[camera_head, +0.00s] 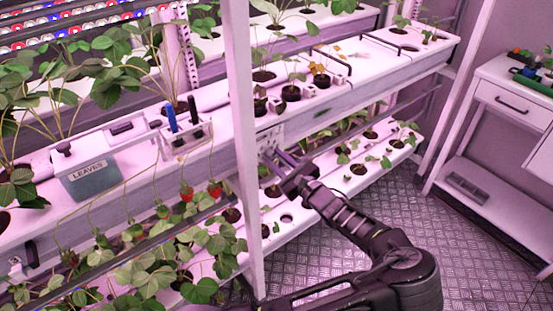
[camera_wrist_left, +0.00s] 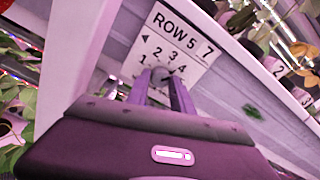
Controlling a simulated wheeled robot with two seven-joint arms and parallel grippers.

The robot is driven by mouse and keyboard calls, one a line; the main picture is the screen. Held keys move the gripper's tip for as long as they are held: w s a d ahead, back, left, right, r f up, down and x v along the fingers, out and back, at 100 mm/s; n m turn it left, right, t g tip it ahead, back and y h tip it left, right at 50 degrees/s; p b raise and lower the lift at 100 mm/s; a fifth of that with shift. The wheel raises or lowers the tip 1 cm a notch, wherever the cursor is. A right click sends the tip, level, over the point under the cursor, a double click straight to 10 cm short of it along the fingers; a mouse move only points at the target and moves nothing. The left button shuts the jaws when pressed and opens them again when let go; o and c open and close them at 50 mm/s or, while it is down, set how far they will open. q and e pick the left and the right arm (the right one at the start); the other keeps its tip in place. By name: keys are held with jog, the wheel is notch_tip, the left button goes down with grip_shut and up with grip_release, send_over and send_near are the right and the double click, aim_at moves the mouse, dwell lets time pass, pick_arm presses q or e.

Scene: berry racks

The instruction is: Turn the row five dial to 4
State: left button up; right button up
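The row five dial (camera_wrist_left: 162,74) is a small grey round knob on a white plate (camera_wrist_left: 190,47) marked "ROW 5", with the numbers 1, 2, 3 and 4 around the knob and a 7 at the upper right. In the head view the plate (camera_head: 269,137) is small on the shelf's front, just right of a white post. My left gripper (camera_head: 272,158) reaches it from the right; in the left wrist view its two fingers (camera_wrist_left: 161,82) flank the knob closely and appear shut on it. Where the dial points is hidden. My right gripper is not in view.
The white post (camera_head: 243,150) stands close left of my gripper. Plants in shelf trays (camera_head: 340,160) are above and below it. A grey box marked "LEAVES" (camera_head: 90,176) hangs at left. A white side table (camera_head: 500,110) stands at right; the metal floor (camera_head: 470,240) between is free.

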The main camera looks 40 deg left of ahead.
pick_arm(q)
jog(key=o, duration=0.4)
jog(key=b+v, duration=0.1)
jog(key=v, duration=0.6)
jog(key=shift+s+d, duration=0.15)
jog(key=shift+d, duration=0.2)
dwell(0.3)
